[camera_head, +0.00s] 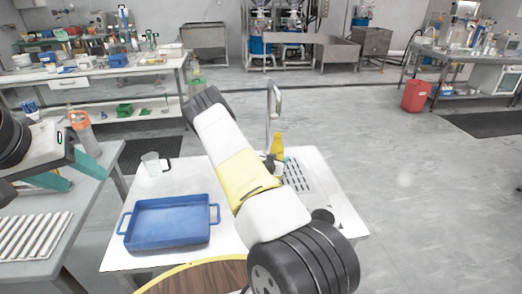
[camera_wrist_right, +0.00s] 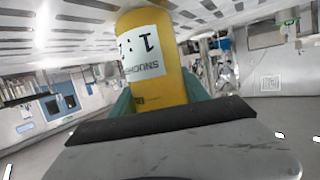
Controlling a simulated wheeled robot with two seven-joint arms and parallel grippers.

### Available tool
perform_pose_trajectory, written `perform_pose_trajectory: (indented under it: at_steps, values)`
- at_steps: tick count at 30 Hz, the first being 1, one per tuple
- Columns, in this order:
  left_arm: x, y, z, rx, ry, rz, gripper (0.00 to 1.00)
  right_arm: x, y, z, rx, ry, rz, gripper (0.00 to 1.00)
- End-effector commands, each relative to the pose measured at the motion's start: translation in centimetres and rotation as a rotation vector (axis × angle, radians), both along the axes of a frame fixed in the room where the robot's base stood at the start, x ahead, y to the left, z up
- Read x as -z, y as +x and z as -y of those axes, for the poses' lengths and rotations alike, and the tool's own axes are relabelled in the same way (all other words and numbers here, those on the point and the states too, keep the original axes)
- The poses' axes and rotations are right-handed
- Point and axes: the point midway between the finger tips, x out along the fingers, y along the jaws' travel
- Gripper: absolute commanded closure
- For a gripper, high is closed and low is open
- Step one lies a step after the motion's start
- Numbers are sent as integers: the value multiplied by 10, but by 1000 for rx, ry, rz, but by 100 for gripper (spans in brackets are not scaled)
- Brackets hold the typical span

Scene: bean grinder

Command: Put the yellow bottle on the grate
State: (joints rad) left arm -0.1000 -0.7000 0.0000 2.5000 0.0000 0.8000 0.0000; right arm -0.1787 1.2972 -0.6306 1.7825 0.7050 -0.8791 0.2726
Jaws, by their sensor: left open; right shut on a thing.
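The yellow bottle (camera_head: 278,147) shows in the head view just right of my right arm, by the faucet and the far end of the slotted metal grate (camera_head: 296,176). In the right wrist view the bottle (camera_wrist_right: 155,62) appears upside down between the teal fingers of my right gripper (camera_wrist_right: 158,98), which is shut on it. The slotted surface (camera_wrist_right: 60,45) spans the top of that view, close to the bottle's base; I cannot tell whether they touch. My left gripper (camera_head: 78,172) is open at the left, over the grey table. In the head view my right gripper is mostly hidden.
A blue tray (camera_head: 168,221) and a clear cup (camera_head: 152,164) stand on the white sink table. A metal faucet (camera_head: 271,105) rises behind the bottle. An orange-topped bottle (camera_head: 82,130) stands by my left gripper. A ribbed white rack (camera_head: 35,236) lies at lower left.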

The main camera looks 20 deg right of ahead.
Motion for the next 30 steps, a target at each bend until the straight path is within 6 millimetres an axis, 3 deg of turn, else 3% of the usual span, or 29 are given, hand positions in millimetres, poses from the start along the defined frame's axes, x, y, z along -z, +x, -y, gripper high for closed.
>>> perform_pose_trajectory:
  at_steps: [5,6,9,20,30]
  values:
    - [0,0,0,0,0,0,47,2,0,0,0,-1,1,100]
    - [0,0,0,0,0,0,47,3,0,0,0,0,0,43]
    - [0,0,0,0,0,0,47,2,0,0,0,0,0,25]
    - [0,0,0,0,0,0,47,-1,0,0,0,0,0,25]
    - [0,0,0,0,0,0,47,-18,-39,-44,-2,3,-2,25]
